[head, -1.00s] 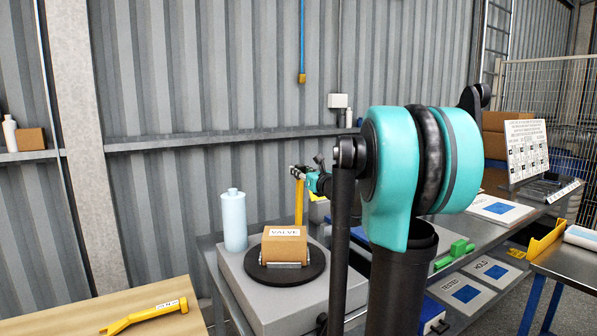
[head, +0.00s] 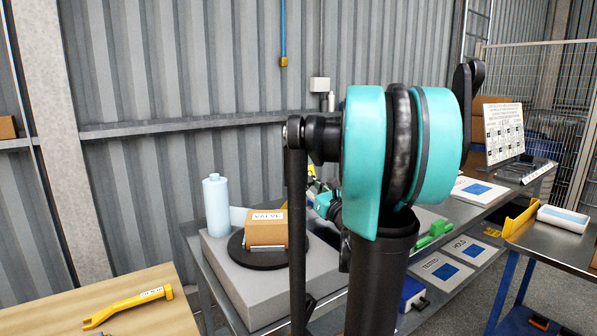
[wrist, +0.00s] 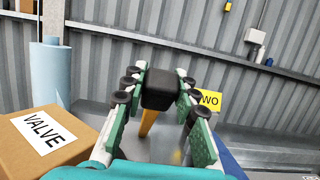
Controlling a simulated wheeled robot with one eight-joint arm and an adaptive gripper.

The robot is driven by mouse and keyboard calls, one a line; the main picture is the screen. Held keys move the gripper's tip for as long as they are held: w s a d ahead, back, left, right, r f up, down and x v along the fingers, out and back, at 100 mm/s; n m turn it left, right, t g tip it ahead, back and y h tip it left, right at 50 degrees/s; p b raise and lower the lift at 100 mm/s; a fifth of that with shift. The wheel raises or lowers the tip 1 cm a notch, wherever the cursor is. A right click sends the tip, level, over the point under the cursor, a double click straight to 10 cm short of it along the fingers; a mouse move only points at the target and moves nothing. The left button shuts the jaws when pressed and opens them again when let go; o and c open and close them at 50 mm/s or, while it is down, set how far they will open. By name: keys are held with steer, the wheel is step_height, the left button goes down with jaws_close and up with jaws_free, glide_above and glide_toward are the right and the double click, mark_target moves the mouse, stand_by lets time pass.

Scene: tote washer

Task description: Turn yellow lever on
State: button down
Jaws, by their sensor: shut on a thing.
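In the wrist view my gripper (wrist: 160,80) is shut on the black knob (wrist: 160,89) of the yellow lever (wrist: 147,122). The knob sits between the two green-padded fingers, and the yellow shaft runs down from it. The shaft's lower end is hidden by the gripper body. In the head view my arm hides most of the gripper and the lever. A brown box (head: 267,230) marked VALVE sits on a round black plate (head: 240,250); it also shows at the left of the wrist view (wrist: 75,150).
A light blue bottle (head: 217,205) stands behind the box on the grey block (head: 225,275). A yellow tagged tool (head: 125,306) lies on the wooden table (head: 165,325). A yellow label (wrist: 208,101) is right of the fingers. The corrugated wall (head: 180,170) closes off the back.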

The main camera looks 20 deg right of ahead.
steer(key=shift+s+d+f, duration=0.15)
steer(key=shift+s+f, duration=0.45)
steer(key=shift+f, duration=0.15)
steer(key=shift+s+d+f, duration=0.15)
steer(key=shift+s+f, duration=0.4)
steer(key=shift+f, duration=0.15)
steer(key=c, duration=1.2)
jaws_free()
steer(key=shift+o, duration=0.2)
steer(key=v, duration=1.2)
steer(key=shift+s+d+r, duration=0.1)
steer(key=shift+s, duration=0.05)
